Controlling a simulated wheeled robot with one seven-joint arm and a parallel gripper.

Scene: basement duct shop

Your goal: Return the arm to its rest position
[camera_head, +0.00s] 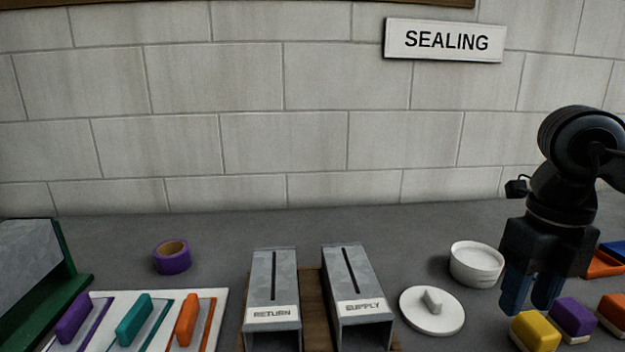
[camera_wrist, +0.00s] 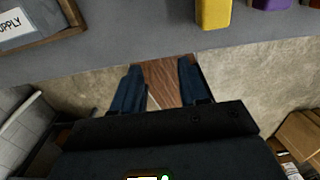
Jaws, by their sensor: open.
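My gripper (camera_head: 530,292) hangs from my black arm at the right of the head view, fingers pointing down. It is above the table's right part, near the yellow block (camera_head: 535,333). In the wrist view my gripper (camera_wrist: 163,84) shows two dark blue fingers spread apart, with nothing between them. A brown wooden surface and a pale floor show past the fingertips. The yellow block (camera_wrist: 213,13) lies ahead and to the right of the fingers there, apart from them.
RETURN (camera_head: 272,300) and SUPPLY (camera_head: 357,298) ducts stand mid-table. A white lid (camera_head: 432,312), white tub (camera_head: 477,264), purple block (camera_head: 572,314) and orange block (camera_head: 612,309) are near my gripper. Purple tape (camera_head: 172,258) and a white tool board (camera_head: 217,300) are left. The grey table (camera_head: 330,228) is clear behind.

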